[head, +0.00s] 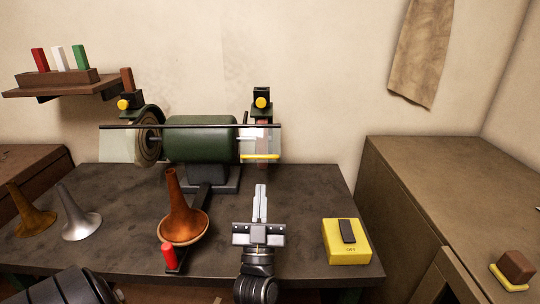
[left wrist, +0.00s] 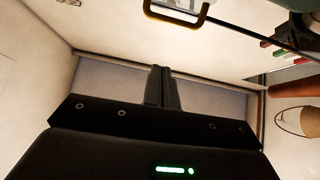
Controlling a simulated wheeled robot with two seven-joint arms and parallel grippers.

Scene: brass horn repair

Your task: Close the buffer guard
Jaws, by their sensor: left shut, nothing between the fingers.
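The buffer (head: 203,139) is a green motor on the dark bench. A clear guard panel with a yellow handle (head: 260,157) along its lower edge hangs in front of the right wheel. The handle also shows at the top of the left wrist view (left wrist: 178,24). Another clear panel (head: 118,147) is by the left wheel (head: 148,136). My left gripper (head: 260,188) is shut and empty, pointing away from me, in front of and below the handle and apart from it. Its fingers also show in the left wrist view (left wrist: 160,88). My right gripper is not in view.
An orange-brown horn bell (head: 183,215) stands left of my left gripper, with a red-topped piece (head: 168,254) in front. A yellow switch box (head: 347,241) sits to the right. Brass (head: 32,212) and silver (head: 78,215) bells are at left. A dark bar (head: 190,127) crosses before the motor.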

